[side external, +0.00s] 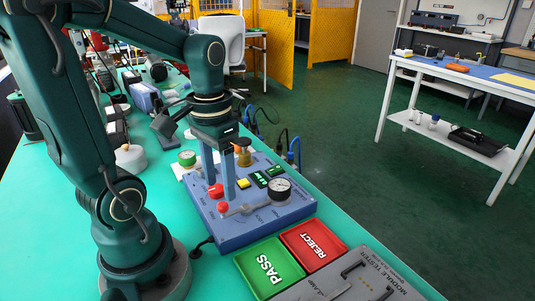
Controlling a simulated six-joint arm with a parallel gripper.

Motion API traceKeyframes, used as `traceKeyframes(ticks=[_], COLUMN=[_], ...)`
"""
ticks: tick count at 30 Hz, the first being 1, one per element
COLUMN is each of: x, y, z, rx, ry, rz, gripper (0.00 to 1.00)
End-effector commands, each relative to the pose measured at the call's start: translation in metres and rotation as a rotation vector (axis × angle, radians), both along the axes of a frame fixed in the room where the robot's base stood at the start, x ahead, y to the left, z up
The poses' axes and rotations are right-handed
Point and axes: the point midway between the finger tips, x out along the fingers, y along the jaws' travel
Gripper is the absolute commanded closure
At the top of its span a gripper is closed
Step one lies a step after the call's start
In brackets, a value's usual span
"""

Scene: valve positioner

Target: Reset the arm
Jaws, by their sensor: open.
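My gripper (218,173) points straight down over a blue test unit (258,224) on the green bench. Its two blue-grey fingers are apart, with nothing seen between them. The fingertips are close above or beside a red knob (215,191) near the unit's left side; I cannot tell whether they touch it. A second red knob (222,207) sits just in front. A white dial gauge (279,189) stands at the unit's right, and a brass-coloured part (243,155) stands at the back, partly behind the gripper.
A green PASS tray (262,268) and a red REJECT tray (313,244) lie in front of the unit. A grey module tester (352,277) is at the bench's front right. A green-faced gauge (187,158) and other equipment crowd the left and back. Blue hoses (293,152) rise behind.

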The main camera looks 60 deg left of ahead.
Motion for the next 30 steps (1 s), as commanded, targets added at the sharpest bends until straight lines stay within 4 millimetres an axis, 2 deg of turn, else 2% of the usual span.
traceKeyframes(ticks=[8, 11, 15, 21, 25, 30], x=[0.001, 0.003, 0.003, -0.004, -0.006, -0.005], y=[-0.003, -0.014, -0.039, -0.068, -0.077, -0.077], z=[0.001, 0.010, 0.026, 0.040, 0.043, 0.042], rx=[0.004, 0.027, 0.067, 0.079, 0.069, 0.059], ry=[-0.009, -0.062, -0.196, -0.392, -0.467, -0.489], rz=[-0.020, -0.089, -0.205, -0.293, -0.293, -0.242], gripper=[0.42, 0.42, 0.42, 0.42, 0.42, 0.42])
